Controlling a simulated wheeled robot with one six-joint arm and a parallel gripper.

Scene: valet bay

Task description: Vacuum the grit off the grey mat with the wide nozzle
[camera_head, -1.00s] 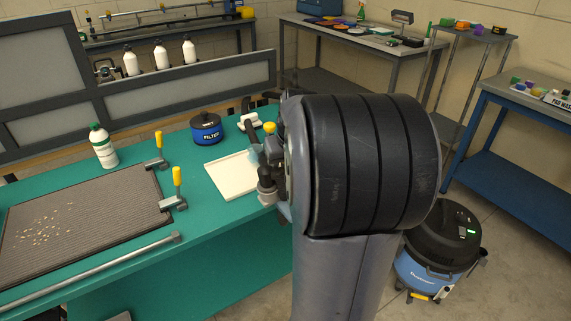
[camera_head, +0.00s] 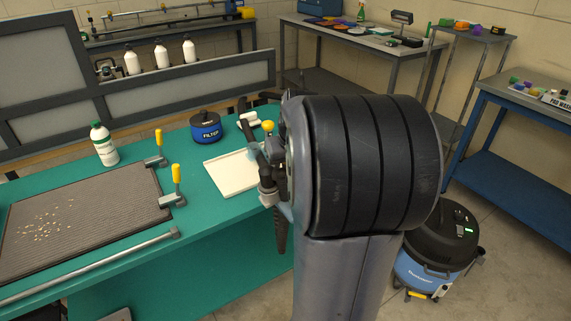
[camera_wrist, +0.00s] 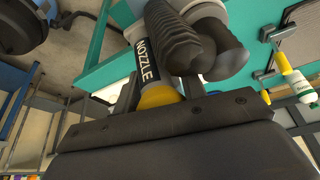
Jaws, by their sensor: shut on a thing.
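The grey ribbed mat (camera_head: 105,215) lies on the teal bench in the head view, with pale grit (camera_head: 42,222) scattered on its left part. My gripper is mostly hidden behind my arm in the head view. In the wrist view my gripper (camera_wrist: 160,92) is shut on a dark and yellow piece labelled NOZZLE (camera_wrist: 147,62). A black ribbed part (camera_wrist: 183,42) lies beside the label. The piece's working end is not clear, so I cannot tell its width. The blue and black vacuum (camera_head: 433,262) stands on the floor at right.
Two yellow-handled clamps (camera_head: 172,190) stand at the mat's right edge. A metal rail (camera_head: 100,265) runs along its front. Bare bench lies between clamps and tray.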

